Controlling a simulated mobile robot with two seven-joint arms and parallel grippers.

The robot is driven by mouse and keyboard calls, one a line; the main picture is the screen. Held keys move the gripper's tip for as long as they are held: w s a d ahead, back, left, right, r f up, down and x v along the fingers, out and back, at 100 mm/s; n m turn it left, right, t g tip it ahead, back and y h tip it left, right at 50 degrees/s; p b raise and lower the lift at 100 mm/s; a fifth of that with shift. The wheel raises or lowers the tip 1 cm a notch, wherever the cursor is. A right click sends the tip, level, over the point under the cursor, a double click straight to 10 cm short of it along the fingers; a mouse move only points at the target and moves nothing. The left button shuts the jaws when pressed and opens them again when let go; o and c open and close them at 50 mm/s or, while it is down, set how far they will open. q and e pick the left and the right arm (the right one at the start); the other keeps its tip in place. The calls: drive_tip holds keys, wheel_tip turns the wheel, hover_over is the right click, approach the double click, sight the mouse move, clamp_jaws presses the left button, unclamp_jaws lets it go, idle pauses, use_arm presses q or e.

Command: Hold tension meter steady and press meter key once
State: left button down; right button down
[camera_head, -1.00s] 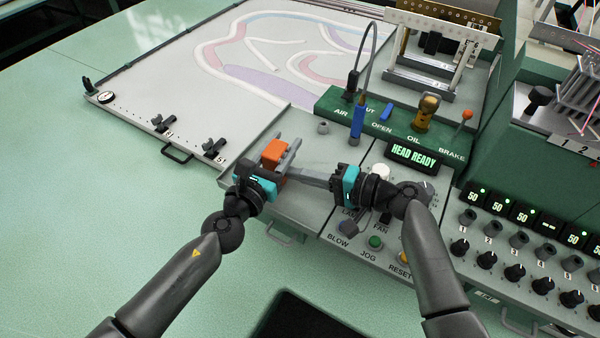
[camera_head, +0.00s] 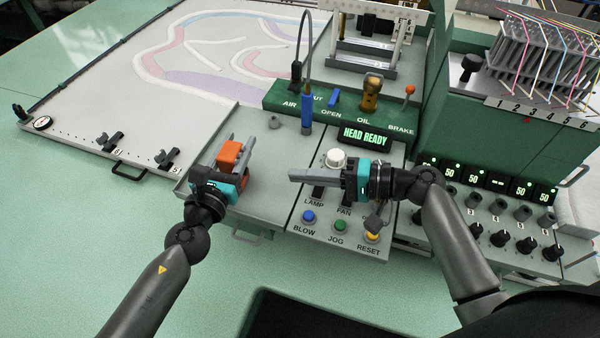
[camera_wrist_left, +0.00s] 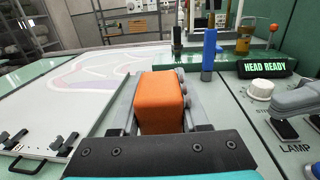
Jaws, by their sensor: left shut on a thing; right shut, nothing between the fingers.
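The tension meter, an orange block (camera_head: 230,155), is in my left gripper (camera_head: 238,163), held over the grey console top at its left part. In the left wrist view the orange body (camera_wrist_left: 160,102) sits between the two grey fingers, with grey round parts on its right side. Its key and display face cannot be made out. My right gripper (camera_head: 294,176) is shut and empty, its fingers pointing left toward the meter but apart from it, above the LAMP and FAN switches. It also shows at the right edge of the left wrist view (camera_wrist_left: 296,98).
The console carries a white knob (camera_head: 336,158), blue BLOW (camera_head: 308,216), green JOG (camera_head: 340,225) and yellow RESET (camera_head: 372,237) buttons. Black clamps (camera_head: 165,160) stand left.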

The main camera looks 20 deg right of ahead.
use_arm(q)
drive_tip(key=shift+c, duration=1.6)
unclamp_jaws()
drive_tip(key=shift+s+a, duration=0.1)
drive_tip(key=v, duration=1.1)
drive_tip(key=shift+s+a, duration=0.2)
drive_tip(key=shift+s, duration=0.15)
drive_tip(key=shift+f, duration=0.1)
